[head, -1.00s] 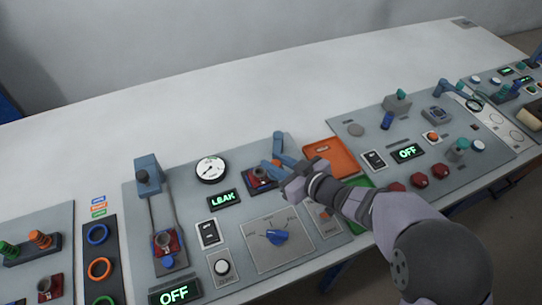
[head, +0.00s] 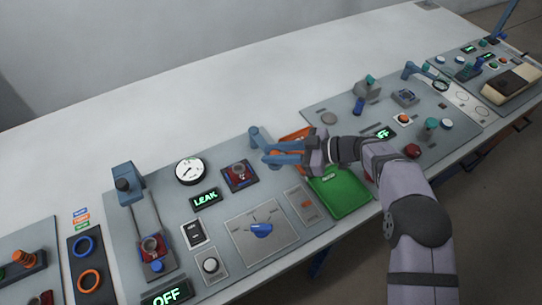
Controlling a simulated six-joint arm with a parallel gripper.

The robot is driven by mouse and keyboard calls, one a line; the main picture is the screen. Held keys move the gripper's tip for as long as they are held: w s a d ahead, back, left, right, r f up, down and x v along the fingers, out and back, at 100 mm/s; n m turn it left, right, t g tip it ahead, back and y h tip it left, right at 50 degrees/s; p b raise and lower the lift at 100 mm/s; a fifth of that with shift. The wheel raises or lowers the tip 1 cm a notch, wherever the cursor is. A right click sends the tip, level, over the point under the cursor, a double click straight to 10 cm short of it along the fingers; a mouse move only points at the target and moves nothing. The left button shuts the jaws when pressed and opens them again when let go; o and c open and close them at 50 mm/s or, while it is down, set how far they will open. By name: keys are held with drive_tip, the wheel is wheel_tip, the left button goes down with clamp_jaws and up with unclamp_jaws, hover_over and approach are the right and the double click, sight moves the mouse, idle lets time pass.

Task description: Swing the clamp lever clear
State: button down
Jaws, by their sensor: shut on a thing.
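The blue clamp lever (head: 256,136) stands at the back edge of the grey panel in the head view, right of the red-and-dark square part (head: 239,174) in its seat. That part shows uncovered, with no lever over it. My gripper (head: 268,153) is shut on the lever, with its blue fingers at the lever's lower end. The fingers hide some of the lever there. The gripper is to the right of the seat, in front of the orange tray (head: 298,135).
A green tray (head: 342,193) lies below my wrist. A round gauge (head: 190,171), a lit LEAK display (head: 206,198) and a blue knob (head: 261,230) are on the left panel. Another panel with buttons lies to the right. The white table behind is clear.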

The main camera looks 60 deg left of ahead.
drive_tip(key=shift+w+g, duration=0.2)
drive_tip(key=shift+g, duration=0.1)
drive_tip(key=shift+r, duration=0.1)
drive_tip(key=c, duration=1.5)
unclamp_jaws()
drive_tip(key=b+v, duration=0.2)
drive_tip(key=v, duration=0.5)
drive_tip(key=shift+w+r, duration=0.1)
drive_tip(key=shift+r, duration=0.05)
drive_tip(key=shift+c, duration=0.3)
